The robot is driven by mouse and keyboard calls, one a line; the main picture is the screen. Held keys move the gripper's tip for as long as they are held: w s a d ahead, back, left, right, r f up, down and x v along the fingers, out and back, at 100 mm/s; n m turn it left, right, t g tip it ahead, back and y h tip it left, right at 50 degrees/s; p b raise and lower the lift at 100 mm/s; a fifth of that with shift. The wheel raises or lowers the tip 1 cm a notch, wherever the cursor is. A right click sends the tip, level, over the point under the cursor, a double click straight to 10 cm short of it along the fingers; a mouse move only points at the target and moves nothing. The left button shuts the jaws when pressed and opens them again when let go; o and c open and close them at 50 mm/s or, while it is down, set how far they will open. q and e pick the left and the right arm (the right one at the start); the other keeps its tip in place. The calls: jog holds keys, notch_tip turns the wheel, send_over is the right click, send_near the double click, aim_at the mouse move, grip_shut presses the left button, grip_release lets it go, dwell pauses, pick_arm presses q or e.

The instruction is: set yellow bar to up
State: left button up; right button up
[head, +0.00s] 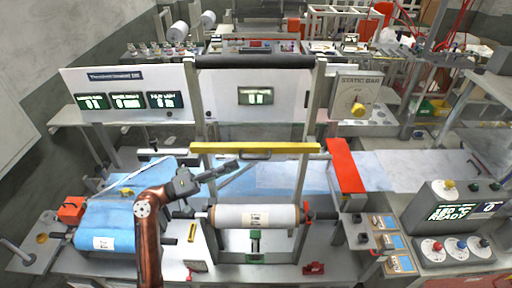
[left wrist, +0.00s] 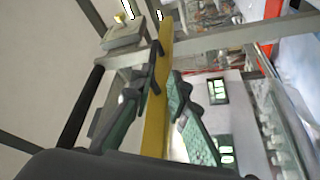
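The yellow bar (head: 300,148) lies level across the metal frame in the head view, above the white roll. A dark handle hangs along its lower edge. My left gripper (head: 236,166) comes from the lower left and is just below the left half of the bar, near the handle. In the left wrist view the yellow bar (left wrist: 155,125) runs between my two spread fingers, with the handle (left wrist: 154,70) beside it. The left gripper (left wrist: 155,85) looks open; I cannot tell whether it touches the bar or handle. My right gripper is not in view.
A white film roll (head: 256,216) sits below the bar, and a red plate (head: 345,165) is at its right end. A blue roll (head: 104,240) lies at left. The control box (head: 452,205) stands at right. Frame posts flank the bar.

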aim_at(254, 158)
pick_arm(q)
jog(key=p+x, duration=0.1)
jog(key=x, duration=0.1)
jog(key=p+x, duration=0.1)
jog(key=x, duration=0.1)
jog(key=r+x, duration=0.1)
jog(key=x, duration=0.2)
jog(key=shift+s+d+p, duration=0.15)
jog(key=shift+s+p, duration=0.2)
jog(key=shift+p, duration=0.05)
jog(key=shift+w+d, duration=0.1)
jog(key=shift+d, duration=0.15)
jog(key=shift+d+r, duration=0.1)
jog(key=shift+r, duration=0.05)
jog(key=c, duration=0.4)
grip_shut()
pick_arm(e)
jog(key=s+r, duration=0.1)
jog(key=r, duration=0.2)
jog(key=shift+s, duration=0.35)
